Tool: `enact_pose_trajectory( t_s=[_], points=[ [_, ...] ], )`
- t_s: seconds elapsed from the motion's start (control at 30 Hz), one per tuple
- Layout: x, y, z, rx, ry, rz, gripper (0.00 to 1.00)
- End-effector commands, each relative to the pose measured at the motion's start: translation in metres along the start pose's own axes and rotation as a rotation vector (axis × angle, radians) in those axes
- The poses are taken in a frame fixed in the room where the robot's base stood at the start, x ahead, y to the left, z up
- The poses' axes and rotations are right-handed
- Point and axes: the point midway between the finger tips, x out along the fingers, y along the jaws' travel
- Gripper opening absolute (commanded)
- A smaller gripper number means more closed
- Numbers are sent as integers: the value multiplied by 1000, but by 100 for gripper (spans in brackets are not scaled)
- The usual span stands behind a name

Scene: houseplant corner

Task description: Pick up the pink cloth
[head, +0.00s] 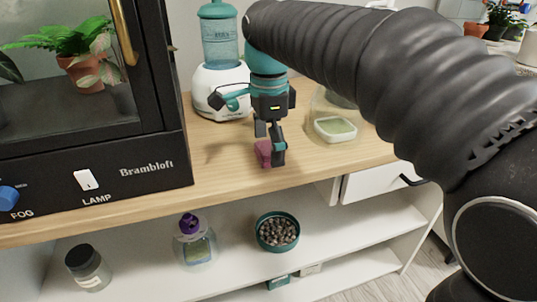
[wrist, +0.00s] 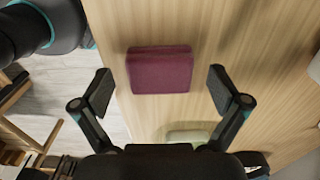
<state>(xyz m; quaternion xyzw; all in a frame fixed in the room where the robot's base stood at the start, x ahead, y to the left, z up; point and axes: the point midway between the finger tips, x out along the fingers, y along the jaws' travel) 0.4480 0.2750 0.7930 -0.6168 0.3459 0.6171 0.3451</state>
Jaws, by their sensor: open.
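The pink cloth (head: 263,152) is a folded, block-like pad, dark pink. It lies on the wooden counter near its front edge. In the wrist view the cloth (wrist: 160,69) shows whole, near the top middle, between the lines of the two fingers and slightly beyond their tips. My gripper (head: 271,139) is right at the cloth in the head view, with one finger partly in front of it. In the wrist view my gripper (wrist: 159,88) is open, one finger on each side, with a gap between each finger and the cloth. Nothing is held.
A white tub with green contents (head: 335,129) stands right of my gripper. A white humidifier with a teal tank (head: 220,85) stands behind. A black glass cabinet (head: 90,160) is at the left. Below, a shelf holds a purple-capped bottle (head: 195,245) and a bowl of pebbles (head: 277,232).

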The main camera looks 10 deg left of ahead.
Motion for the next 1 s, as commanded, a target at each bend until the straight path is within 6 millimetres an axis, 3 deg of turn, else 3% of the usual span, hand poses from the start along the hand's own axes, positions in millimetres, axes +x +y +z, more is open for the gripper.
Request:
enact_pose_trajectory(
  t_s=[0.27, 0.5, 0.63, 0.67, 1.0],
  points=[
    [4, 0, 0, 0, 0, -1, 98],
    [4, 0, 0, 0, 0, -1, 44],
    [4, 0, 0, 0, 0, -1, 44],
    [4, 0, 0, 0, 0, -1, 40],
    [-4, 0, 0, 0, 0, -2, 40]
  ],
)
